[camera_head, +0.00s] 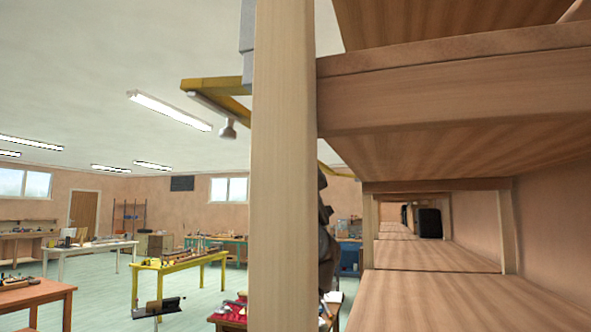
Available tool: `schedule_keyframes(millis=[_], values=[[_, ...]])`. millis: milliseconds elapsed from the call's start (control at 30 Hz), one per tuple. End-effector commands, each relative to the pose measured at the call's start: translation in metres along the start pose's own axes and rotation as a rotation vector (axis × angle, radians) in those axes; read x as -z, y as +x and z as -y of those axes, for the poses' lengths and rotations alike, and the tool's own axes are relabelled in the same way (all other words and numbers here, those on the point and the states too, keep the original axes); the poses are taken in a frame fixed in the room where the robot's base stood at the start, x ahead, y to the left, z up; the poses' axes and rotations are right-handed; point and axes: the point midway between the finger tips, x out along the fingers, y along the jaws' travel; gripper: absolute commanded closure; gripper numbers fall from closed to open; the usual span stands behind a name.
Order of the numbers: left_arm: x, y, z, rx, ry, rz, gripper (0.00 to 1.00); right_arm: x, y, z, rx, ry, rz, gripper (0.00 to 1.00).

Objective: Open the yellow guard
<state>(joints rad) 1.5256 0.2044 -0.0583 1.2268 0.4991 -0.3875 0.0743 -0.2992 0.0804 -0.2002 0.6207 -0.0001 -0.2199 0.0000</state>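A yellow bar-like frame (217,85) shows at the upper left of a wooden post, high up near the ceiling. Part of it is hidden behind the post, and I cannot tell whether it is the yellow guard. No other clear guard shows. Neither of my grippers is in view.
A thick wooden post (283,180) stands close in front, beside wooden shelving (440,290) that fills the right side. A dark shape (327,235), partly hidden, is behind the post. A yellow table (180,264) and a white table (90,247) stand left, with open floor (95,295) between.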

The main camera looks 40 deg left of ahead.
Motion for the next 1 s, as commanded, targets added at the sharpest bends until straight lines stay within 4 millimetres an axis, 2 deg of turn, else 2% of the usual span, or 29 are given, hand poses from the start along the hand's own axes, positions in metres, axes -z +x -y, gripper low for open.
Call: schedule_keyframes(millis=[233,267,300,333,1000], values=[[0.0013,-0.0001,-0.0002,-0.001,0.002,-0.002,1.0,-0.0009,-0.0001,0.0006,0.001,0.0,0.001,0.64],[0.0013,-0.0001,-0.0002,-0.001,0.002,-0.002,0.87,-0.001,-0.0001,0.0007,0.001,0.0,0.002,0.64],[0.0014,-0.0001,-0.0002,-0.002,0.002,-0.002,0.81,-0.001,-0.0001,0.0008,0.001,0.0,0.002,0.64],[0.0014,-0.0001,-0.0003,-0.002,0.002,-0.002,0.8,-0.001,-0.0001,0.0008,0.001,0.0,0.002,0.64],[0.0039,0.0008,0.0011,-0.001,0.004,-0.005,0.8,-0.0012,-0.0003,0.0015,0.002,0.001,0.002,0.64]])
